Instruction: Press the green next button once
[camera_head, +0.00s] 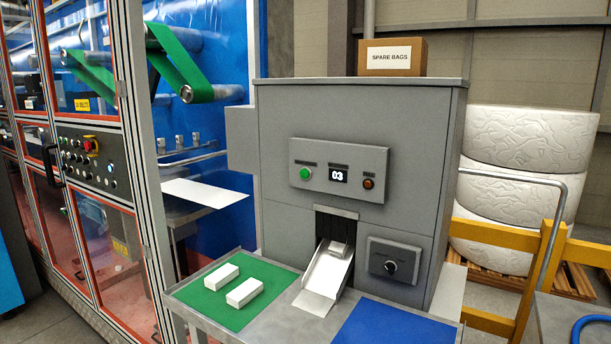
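The green button (305,174) is on the left of a light grey control panel (322,192) on the front of a grey machine (290,230). A small label above the button is too small to read. Right of the button, a display (338,176) reads "03". A small orange-brown button or lamp (368,183) is at the panel's right. Nothing covers the green button. Neither of my grippers is in view.
Below the panel, a chute (326,278) slopes out, with a pale block (337,248) near its top. Two white blocks (221,276) lie on a green mat (205,306). A blue mat (385,330) is at right. A knob box (391,263) sits beside the chute.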

